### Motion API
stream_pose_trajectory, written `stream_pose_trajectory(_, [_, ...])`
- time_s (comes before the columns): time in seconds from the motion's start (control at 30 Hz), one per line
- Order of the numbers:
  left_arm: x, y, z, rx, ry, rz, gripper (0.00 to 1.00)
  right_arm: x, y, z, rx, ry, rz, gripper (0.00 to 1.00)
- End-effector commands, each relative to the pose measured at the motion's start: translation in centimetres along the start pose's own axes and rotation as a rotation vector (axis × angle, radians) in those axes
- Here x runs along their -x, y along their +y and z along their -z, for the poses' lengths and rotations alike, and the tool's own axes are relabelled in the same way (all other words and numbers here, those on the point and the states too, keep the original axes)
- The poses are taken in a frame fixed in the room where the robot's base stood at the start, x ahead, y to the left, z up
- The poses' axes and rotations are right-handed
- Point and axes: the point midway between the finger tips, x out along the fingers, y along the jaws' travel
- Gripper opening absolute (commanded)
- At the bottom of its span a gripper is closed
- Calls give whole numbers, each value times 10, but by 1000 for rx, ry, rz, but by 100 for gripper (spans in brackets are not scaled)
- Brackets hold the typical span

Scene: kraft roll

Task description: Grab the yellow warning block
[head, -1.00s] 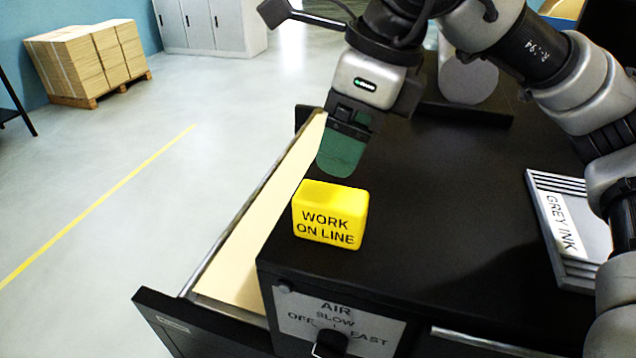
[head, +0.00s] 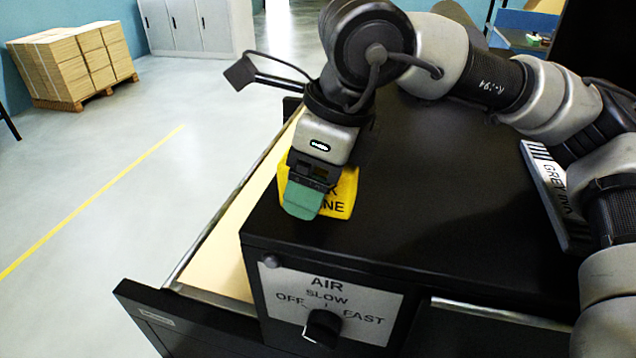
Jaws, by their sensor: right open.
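The yellow warning block (head: 343,192) stands on the black cabinet top near its front left corner. Its black lettering is partly covered by my gripper. My right gripper (head: 303,198) comes down from above, with a green finger pad in front of the block's near face. The jaws are open. The other finger is hidden, so I cannot tell whether the jaws straddle the block or touch it. My left gripper is not in view.
An open drawer (head: 222,240) sticks out left of the cabinet. The cabinet's front has an air knob (head: 322,328). Stacked cardboard (head: 70,62) stands far left, with clear floor between.

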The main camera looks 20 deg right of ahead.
Motion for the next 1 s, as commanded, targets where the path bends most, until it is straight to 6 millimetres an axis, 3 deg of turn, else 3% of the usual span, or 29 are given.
stream_pose_trajectory(0.07, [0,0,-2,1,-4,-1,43,1,0,0,0,0,0,75])
stream_pose_trajectory(0.4, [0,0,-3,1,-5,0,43,1,0,0,1,0,0,22])
stream_pose_trajectory(0.77, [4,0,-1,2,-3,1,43,7,0,-2,1,-1,1,22])
stream_pose_trajectory(1.0, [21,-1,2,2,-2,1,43,41,0,-12,0,-2,1,22])
